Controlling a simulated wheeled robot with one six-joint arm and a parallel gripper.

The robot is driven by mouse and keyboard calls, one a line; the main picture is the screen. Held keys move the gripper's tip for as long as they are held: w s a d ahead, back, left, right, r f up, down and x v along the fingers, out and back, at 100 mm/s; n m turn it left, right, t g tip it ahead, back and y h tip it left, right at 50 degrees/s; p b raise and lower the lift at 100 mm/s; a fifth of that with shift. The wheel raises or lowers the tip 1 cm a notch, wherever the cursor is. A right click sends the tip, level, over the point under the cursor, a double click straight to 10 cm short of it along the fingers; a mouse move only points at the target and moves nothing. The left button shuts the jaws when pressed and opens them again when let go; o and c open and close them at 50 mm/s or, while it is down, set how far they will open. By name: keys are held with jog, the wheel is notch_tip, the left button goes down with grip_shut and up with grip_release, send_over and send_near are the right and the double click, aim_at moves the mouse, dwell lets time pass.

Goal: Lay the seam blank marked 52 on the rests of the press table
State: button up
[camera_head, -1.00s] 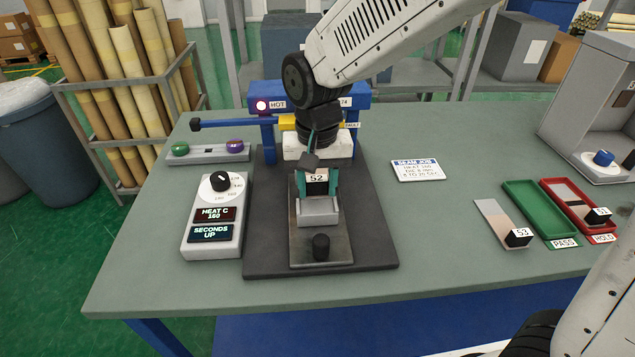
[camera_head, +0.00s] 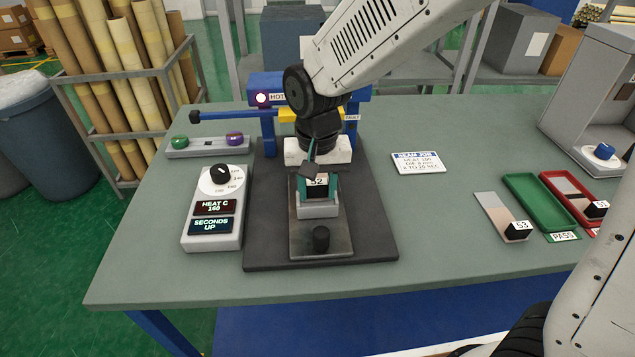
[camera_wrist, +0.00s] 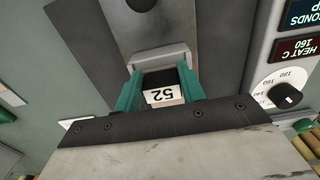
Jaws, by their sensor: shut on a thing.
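The seam blank marked 52 (camera_head: 317,181) shows its black block and white label between the green fingers of my gripper (camera_head: 317,188). My gripper is shut on it, just above or at the light grey rests (camera_head: 318,210) of the press table (camera_head: 335,243). The wrist view also shows the blank (camera_wrist: 162,92) between the green fingers (camera_wrist: 162,90), with the grey rest (camera_wrist: 160,58) right beyond it. I cannot tell whether the blank touches the rests. The rest of the blank is hidden under my gripper and the press.
The blue press frame (camera_head: 268,88) with a lit HOT lamp stands behind. The control box (camera_head: 215,210) is at left, reading 160. A blank marked 53 (camera_head: 517,231), a green PASS tray (camera_head: 541,205) and a red HOLD tray (camera_head: 566,185) lie at right.

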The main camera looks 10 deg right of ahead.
jog(key=o, duration=1.1)
jog(key=shift+c, duration=0.2)
notch_tip(320, 180, up, 8)
jog(key=shift+f, duration=0.1)
